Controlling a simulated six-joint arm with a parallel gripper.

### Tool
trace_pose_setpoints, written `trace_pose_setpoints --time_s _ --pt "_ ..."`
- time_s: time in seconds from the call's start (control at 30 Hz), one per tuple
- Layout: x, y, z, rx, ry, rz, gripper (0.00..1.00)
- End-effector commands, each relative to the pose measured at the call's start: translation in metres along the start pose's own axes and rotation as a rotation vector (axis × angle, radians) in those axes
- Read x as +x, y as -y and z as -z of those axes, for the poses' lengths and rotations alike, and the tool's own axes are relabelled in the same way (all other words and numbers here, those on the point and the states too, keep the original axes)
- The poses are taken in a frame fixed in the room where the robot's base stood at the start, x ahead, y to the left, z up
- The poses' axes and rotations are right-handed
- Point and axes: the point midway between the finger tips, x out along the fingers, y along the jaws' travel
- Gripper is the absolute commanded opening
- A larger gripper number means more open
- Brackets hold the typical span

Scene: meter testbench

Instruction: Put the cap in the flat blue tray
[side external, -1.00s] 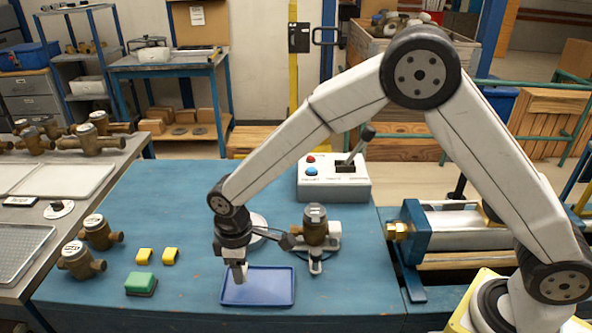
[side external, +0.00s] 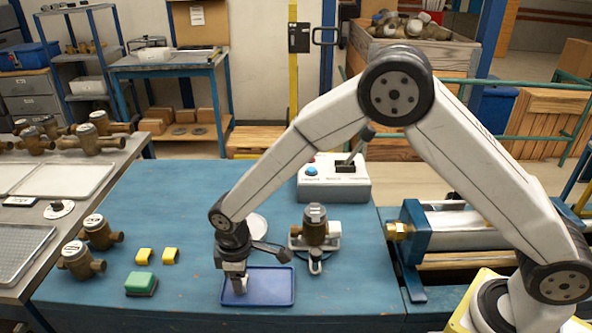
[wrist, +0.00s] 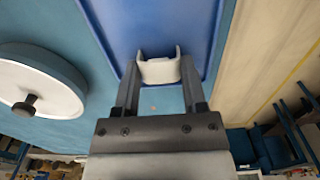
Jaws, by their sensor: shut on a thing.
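The flat blue tray (side external: 275,290) lies on the blue bench, and part of it fills the top of the wrist view (wrist: 208,18). My gripper (side external: 239,286) is low over the tray's left part. In the wrist view, its two fingers (wrist: 159,76) are shut on a small whitish cap (wrist: 160,70), with the tray behind it. The cap is hardly visible in the side view. I cannot tell whether it touches the tray floor.
A white round disc (wrist: 35,85) with a dark knob is beside my gripper. A brass meter (side external: 315,227) stands on a fixture behind the tray. The bench in front is clear.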

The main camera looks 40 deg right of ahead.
Motion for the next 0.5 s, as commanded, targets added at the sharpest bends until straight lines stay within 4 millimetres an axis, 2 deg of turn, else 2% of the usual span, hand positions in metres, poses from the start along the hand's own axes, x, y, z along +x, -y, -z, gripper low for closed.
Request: trace_pose_setpoints --time_s 0.07,0.1,0.2,0.5 --pt "0.002 0.0 -0.0001 0.0 0.001 0.0 0.21" --pt "0.0018 0.0 0.0 0.0 0.0 0.0 0.63" --pt "0.0017 0.0 0.0 0.0 0.0 0.0 0.89" --pt "0.0014 0.0 0.0 0.0 0.0 0.0 0.89"
